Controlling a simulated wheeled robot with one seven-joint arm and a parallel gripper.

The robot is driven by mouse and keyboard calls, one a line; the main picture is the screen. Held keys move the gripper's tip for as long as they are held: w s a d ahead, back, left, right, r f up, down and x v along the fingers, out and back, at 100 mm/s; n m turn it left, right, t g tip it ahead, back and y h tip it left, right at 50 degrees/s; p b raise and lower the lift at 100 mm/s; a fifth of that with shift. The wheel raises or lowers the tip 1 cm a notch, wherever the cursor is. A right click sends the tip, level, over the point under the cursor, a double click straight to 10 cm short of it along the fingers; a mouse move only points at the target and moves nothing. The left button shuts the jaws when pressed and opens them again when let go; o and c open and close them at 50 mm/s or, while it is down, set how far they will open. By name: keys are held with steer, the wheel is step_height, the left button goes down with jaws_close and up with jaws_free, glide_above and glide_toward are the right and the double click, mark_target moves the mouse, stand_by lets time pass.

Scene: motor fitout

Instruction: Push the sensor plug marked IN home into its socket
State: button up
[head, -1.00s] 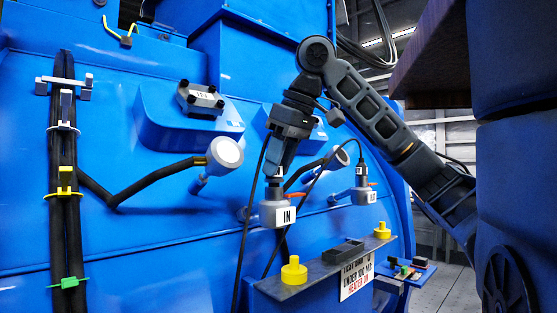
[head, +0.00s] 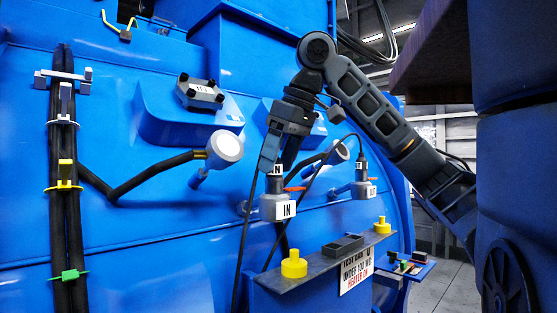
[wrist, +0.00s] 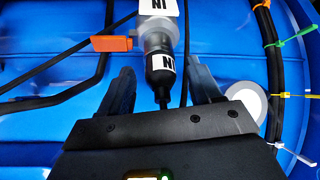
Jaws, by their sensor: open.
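The black sensor plug (wrist: 160,66) marked IN has its nose at the grey collar of the socket (wrist: 157,28), in line with it. I cannot tell how deep it sits. In the head view, the grey socket (head: 272,208) carries a white IN label, and the plug's label (head: 276,170) shows just above it. An orange tab (wrist: 112,43) sticks out from the socket's side. My gripper (wrist: 160,80) is open, with one finger on each side of the plug and gaps between. It also shows in the head view (head: 276,168), pointing down above the socket.
A second plugged socket (head: 362,190) stands to the right. Below is a shelf (head: 325,262) with yellow caps (head: 293,264) and a warning sign (head: 356,272). A white-faced round fitting (head: 226,147) is to the left. Black cables (head: 65,130) run down the far left.

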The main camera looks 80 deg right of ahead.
steer(key=v, duration=0.7)
steer(key=shift+r, duration=0.25)
steer(key=shift+s, duration=0.2)
stand_by(0.9)
